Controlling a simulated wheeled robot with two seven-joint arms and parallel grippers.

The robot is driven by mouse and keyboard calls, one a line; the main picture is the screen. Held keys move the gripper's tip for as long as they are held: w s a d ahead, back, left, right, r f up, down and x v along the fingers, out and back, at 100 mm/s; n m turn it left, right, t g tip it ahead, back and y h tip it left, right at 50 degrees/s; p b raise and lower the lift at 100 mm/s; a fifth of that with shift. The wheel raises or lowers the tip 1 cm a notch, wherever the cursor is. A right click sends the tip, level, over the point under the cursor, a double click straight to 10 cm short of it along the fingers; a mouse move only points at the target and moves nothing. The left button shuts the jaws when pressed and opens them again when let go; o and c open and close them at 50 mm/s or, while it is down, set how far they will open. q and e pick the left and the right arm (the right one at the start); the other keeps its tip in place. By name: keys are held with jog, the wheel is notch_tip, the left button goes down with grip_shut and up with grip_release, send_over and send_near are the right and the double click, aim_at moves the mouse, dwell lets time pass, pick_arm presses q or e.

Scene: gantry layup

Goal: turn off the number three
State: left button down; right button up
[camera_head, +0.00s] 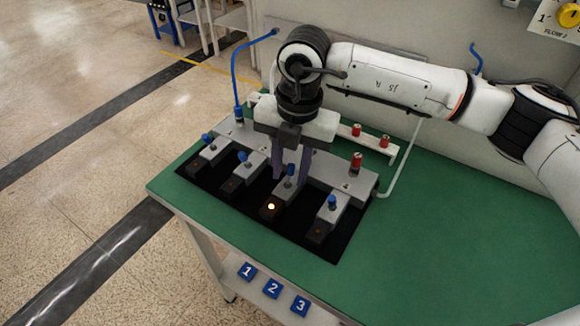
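Several grey switch units with blue-tipped levers stand in a row on a black mat (308,242). The unit third from the left (281,193) has a glowing light (271,206) at its front. The lights on the other units look dark. Its blue-tipped lever (290,170) stands up. My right gripper (291,172) points down over this unit, its two fingers apart, and the lever shows between them. I cannot tell whether a finger touches it. Number plates 1 (247,271), 2 (273,288) and 3 (300,306) are below the table's front edge. My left gripper is not in view.
The right unit's lever (332,202) stands close to the right of my gripper, and another lever (243,157) to its left. Red-capped fittings (356,161) and a blue hose (236,80) are behind. The green table (455,235) is clear on the right.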

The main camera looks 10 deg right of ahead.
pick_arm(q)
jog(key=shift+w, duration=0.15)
pick_arm(e)
grip_shut()
